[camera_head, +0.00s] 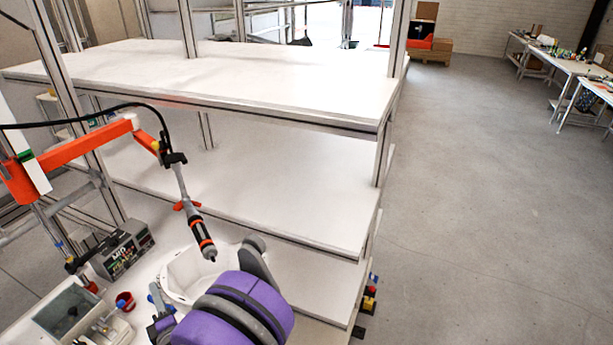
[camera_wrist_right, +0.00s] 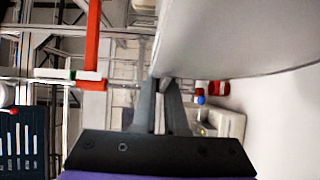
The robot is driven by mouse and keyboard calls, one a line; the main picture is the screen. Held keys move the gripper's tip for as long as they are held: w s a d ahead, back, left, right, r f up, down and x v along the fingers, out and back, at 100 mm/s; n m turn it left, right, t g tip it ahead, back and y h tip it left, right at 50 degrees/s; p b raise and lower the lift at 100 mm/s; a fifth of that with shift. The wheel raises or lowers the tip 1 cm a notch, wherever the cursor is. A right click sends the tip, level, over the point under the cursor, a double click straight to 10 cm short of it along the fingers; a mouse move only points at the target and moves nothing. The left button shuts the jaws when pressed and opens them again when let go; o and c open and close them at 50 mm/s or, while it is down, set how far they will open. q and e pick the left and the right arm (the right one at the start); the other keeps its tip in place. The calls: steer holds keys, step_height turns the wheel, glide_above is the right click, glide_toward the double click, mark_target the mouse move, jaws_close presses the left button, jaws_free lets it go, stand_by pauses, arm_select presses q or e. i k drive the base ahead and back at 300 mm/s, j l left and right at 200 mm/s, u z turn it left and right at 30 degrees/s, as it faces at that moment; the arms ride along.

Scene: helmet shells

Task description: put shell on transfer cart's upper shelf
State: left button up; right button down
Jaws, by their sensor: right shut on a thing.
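A white helmet shell (camera_head: 183,272) is at the lower middle of the head view, beyond my purple right arm. It shows large and close in the right wrist view (camera_wrist_right: 235,38). My right gripper (camera_wrist_right: 165,84) is shut on the shell's edge. In the head view the arm largely hides the fingers, and I cannot tell whether the shell touches the worktop. A frame with white shelves stands ahead; its upper shelf (camera_head: 290,88) and a lower shelf (camera_head: 270,195) are bare. My left gripper is not in view.
A screwdriver (camera_head: 200,235) hangs from an orange jointed arm (camera_head: 70,155), tip close above the shell. A labelled box (camera_head: 123,250), a grey bin (camera_head: 70,310) and a red cup (camera_head: 125,301) stand at left. Floor at right (camera_head: 480,200) is clear.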

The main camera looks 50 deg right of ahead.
mark_target(317, 179)
steer(key=j+z, duration=0.7)
